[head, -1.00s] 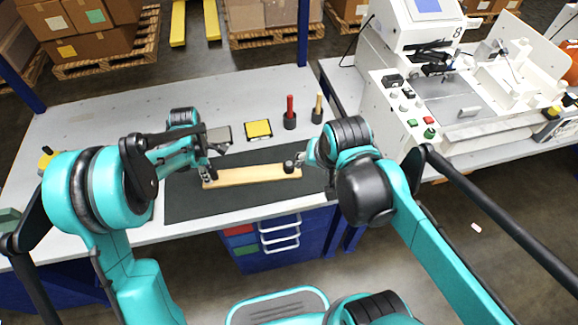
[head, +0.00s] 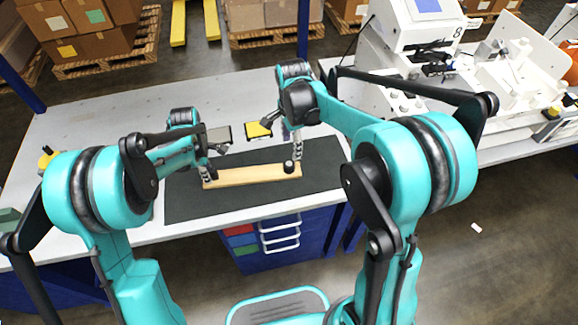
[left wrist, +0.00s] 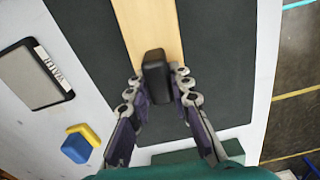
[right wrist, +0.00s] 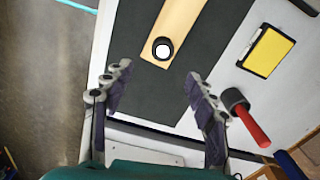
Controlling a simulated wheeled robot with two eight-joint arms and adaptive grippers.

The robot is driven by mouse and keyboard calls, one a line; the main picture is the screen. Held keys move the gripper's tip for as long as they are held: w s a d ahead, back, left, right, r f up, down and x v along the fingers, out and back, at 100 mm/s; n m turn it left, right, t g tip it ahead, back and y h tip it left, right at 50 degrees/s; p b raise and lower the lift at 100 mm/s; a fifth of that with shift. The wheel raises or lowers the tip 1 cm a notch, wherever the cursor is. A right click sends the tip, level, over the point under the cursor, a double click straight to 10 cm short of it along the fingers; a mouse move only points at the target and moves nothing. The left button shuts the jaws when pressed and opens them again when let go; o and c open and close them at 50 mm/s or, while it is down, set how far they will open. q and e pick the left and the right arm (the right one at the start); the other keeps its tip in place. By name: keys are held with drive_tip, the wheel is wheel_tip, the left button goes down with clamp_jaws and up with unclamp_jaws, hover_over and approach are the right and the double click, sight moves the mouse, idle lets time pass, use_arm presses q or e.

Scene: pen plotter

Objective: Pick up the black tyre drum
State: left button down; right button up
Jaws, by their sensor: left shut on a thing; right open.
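A pale wooden bar (head: 245,175) lies on the dark mat. A small black drum (head: 289,167) stands at its right end; the right wrist view shows its round white top (right wrist: 162,49). It looks like the tyre drum. My right gripper (head: 297,142) is open and empty, pointing down at the drum, which shows beyond and between the fingertips (right wrist: 157,80). I see no contact there. My left gripper (head: 208,173) is at the bar's left end. In the left wrist view its fingers (left wrist: 158,85) are shut on a black block (left wrist: 155,70) at that end.
A yellow pad (right wrist: 270,52) and a red-handled tool (right wrist: 252,130) in a black holder lie behind the mat. A grey framed plate (left wrist: 32,76) and a blue-yellow item (left wrist: 78,148) are near my left gripper. A white machine (head: 405,55) stands at right. The mat's front (head: 240,205) is clear.

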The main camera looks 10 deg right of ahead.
hover_over(289, 164)
drive_tip(key=f, duration=0.5)
drive_tip(key=shift+d, duration=0.35)
drive_tip(key=shift+w+a+f, duration=0.1)
drive_tip(key=shift+a+f, duration=0.05)
drive_tip(key=shift+f, duration=1.15)
drive_tip(key=shift+a+f, duration=0.15)
drive_tip(key=shift+f, duration=1.15)
drive_tip(key=c, duration=1.1)
